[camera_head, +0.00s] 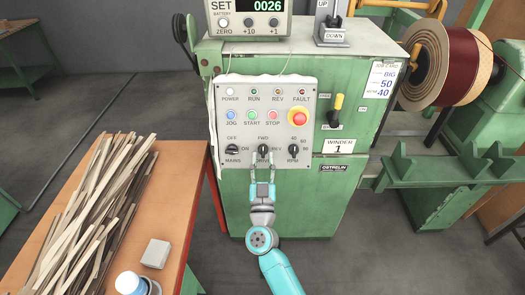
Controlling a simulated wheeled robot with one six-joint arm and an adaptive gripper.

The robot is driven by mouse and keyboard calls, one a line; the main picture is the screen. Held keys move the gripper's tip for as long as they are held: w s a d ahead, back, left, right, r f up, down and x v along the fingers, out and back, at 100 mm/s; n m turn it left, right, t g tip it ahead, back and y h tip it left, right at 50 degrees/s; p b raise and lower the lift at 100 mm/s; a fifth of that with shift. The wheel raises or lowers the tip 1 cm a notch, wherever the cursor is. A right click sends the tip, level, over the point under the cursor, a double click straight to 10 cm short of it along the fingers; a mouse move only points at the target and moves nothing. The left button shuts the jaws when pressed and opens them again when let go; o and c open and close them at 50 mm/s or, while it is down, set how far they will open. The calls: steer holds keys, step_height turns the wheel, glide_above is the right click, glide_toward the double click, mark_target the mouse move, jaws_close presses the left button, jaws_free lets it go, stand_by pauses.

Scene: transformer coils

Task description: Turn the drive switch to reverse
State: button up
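The drive switch (263,149) is the middle black knob in the bottom row of the grey control panel (225,107). Whether a fingertip touches the knob cannot be told. The gripper partly covers the label under the switch.
The mains knob (232,149) and the RPM knob (293,150) flank the switch closely. Coloured buttons and a red emergency stop (299,117) sit above. A wooden table (178,215) with strips stands at left. Floor at lower right is clear.

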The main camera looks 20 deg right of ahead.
mark_target(263, 149)
steer(key=shift+x, duration=1.65)
jaws_close()
